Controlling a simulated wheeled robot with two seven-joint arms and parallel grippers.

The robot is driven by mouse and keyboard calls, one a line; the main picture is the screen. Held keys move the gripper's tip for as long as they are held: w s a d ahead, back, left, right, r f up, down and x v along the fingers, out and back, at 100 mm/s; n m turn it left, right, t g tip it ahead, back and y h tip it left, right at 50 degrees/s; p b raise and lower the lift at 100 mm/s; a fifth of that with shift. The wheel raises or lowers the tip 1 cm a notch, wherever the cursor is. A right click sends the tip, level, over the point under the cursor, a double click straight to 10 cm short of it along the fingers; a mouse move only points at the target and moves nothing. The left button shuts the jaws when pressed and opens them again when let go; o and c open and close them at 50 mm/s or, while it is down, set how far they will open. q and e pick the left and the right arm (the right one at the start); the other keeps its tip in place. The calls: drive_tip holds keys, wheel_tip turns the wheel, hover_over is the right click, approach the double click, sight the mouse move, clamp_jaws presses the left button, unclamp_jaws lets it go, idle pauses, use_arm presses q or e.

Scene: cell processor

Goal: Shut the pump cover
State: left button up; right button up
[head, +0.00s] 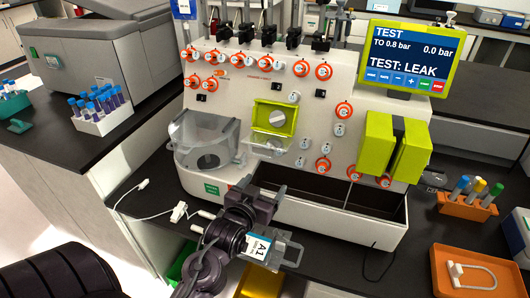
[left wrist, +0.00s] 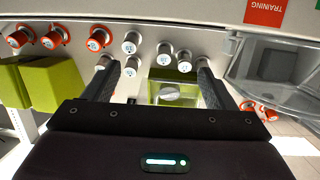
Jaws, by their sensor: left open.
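The pump (head: 274,118) has a lime-green frame in the middle of the white machine's front. A clear cover (head: 266,143) sticks out below the frame, looking swung down and open. In the left wrist view the green frame (left wrist: 168,78) shows between the fingers, with a clear pane and a round pale part (left wrist: 170,93). My left gripper (head: 263,187) is open and empty, below and in front of the pump, apart from the cover as far as I can tell. It also shows in the left wrist view (left wrist: 156,66). My right gripper is not in view.
Orange-ringed and white knobs surround the pump. A clear round chamber (head: 205,145) stands left of it, and lime-green blocks (head: 409,152) project at right. An open bin (head: 335,212) lies below. The screen (head: 408,59) reads "TEST: LEAK". A white cable lies at the left front.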

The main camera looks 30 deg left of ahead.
sight(262, 156)
use_arm(q)
drive_tip(key=a+r, duration=0.1)
drive_tip(key=a+r+t+y, duration=0.1)
drive_tip(key=r, duration=0.1)
drive_tip(key=w+a+r+n+t, duration=0.1)
drive_tip(key=shift+r+y, duration=0.2)
drive_tip(key=shift+y, duration=0.2)
drive_tip(key=p+x, duration=0.1)
drive_tip(key=x, duration=0.6)
drive_tip(key=shift+p, duration=0.4)
drive_tip(key=shift+d, duration=0.1)
